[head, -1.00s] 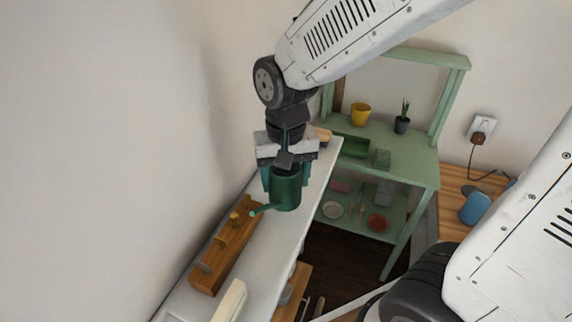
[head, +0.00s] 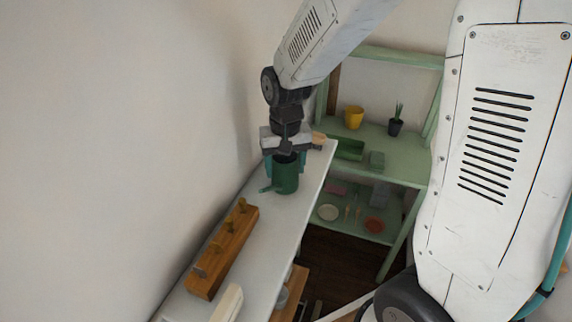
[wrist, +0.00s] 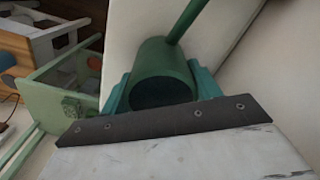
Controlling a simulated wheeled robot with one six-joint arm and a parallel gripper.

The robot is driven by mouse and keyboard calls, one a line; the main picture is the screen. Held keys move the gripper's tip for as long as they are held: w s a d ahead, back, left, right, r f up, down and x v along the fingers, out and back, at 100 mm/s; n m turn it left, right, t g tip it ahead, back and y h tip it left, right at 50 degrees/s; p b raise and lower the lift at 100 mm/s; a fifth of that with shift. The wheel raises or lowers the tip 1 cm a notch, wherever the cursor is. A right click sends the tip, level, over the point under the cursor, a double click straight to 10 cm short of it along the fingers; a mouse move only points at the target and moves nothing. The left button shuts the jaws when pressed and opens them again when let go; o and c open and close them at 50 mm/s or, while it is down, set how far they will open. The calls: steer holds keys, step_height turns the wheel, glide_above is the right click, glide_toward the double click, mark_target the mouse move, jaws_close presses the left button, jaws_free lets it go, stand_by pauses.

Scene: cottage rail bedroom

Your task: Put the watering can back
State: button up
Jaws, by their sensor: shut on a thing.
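The green watering can (head: 284,178) is in my gripper (head: 285,165), over the far part of the white shelf top (head: 262,222). Its spout points left in the head view. My gripper is shut on the can's body, with a teal finger on each side. In the wrist view the can (wrist: 162,72) sits between the fingers, with its spout reaching up and away. I cannot tell whether the can's base touches the white top.
A wooden peg block (head: 224,252) lies on the white top, nearer than the can. A green potting bench (head: 405,160) with a yellow pot (head: 353,116), a potted plant (head: 396,122) and a green tray (head: 349,149) stands to the right. The wall is close on the left.

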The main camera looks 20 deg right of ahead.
steer(key=o, duration=1.2)
steer(key=shift+f, duration=0.15)
steer(key=shift+o, duration=0.2)
step_height(320, 180, up, 12)
steer(key=shift+r, duration=0.2)
steer(key=s+d+r+n, duration=0.1)
steer(key=s, duration=1)
steer(key=s+d+r+n+t, duration=0.1)
steer(key=s+d, duration=0.1)
steer(key=s, duration=1)
steer(key=shift+d+r, duration=0.15)
steer(key=shift+r, duration=0.1)
